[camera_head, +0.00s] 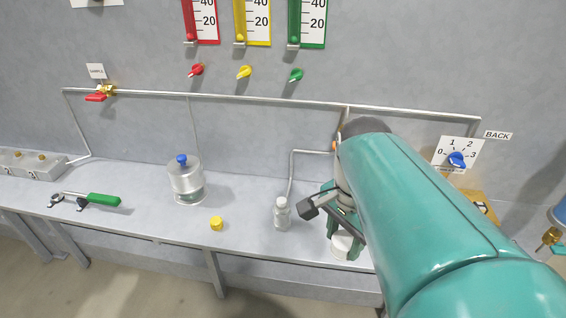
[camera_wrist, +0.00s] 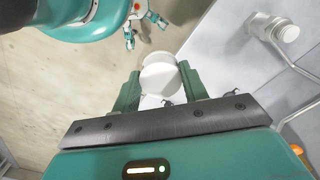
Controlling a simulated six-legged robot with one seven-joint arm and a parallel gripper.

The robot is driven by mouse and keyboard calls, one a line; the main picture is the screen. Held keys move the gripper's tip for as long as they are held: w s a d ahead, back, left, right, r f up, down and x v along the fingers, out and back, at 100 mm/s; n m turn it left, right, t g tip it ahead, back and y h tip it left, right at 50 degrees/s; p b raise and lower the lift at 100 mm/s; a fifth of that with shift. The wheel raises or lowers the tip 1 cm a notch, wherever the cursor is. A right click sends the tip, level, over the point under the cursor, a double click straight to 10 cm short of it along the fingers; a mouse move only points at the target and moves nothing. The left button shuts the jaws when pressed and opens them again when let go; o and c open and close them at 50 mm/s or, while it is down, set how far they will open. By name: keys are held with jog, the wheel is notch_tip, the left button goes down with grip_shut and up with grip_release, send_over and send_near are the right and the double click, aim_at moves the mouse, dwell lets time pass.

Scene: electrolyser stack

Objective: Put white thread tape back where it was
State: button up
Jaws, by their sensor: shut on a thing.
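The white thread tape (camera_wrist: 158,78) is a round white roll between the two green fingers of my gripper (camera_wrist: 157,88) in the wrist view. My gripper is shut on it. In the head view my gripper (camera_head: 343,238) points down near the bench's front edge, right of the white-capped bottle, and the white tape (camera_head: 342,246) shows low between the fingers. My arm hides part of the gripper and the bench behind it. I cannot tell whether the tape touches the bench top.
A yellow cap (camera_head: 217,223), a clear jar with a blue knob (camera_head: 187,180) and a green-handled wrench (camera_head: 88,200) are further left. Bare bench (camera_head: 245,205) lies between jar and bottle. A blue dial (camera_head: 457,160) is on the wall.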

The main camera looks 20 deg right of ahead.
jog(key=w+d+f, duration=0.2)
jog(key=d+f, duration=0.1)
jog(key=w+d+f, duration=0.3)
jog(key=d, duration=0.1)
jog(key=w+d+f, duration=0.2)
jog(key=d+f, duration=0.1)
jog(key=shift+w+d, duration=0.3)
jog(key=shift+w, duration=0.1)
jog(key=shift+w+d+f, duration=0.1)
jog(key=shift+d+f, duration=0.15)
jog(key=shift+f, duration=0.15)
jog(key=shift+w+d+f, duration=0.1)
jog(key=shift+w+f, duration=0.05)
jog(key=shift+f, duration=1.45)
jog(key=shift+f, duration=0.1)
jog(key=o, duration=0.8)
jog(key=shift+o, duration=0.2)
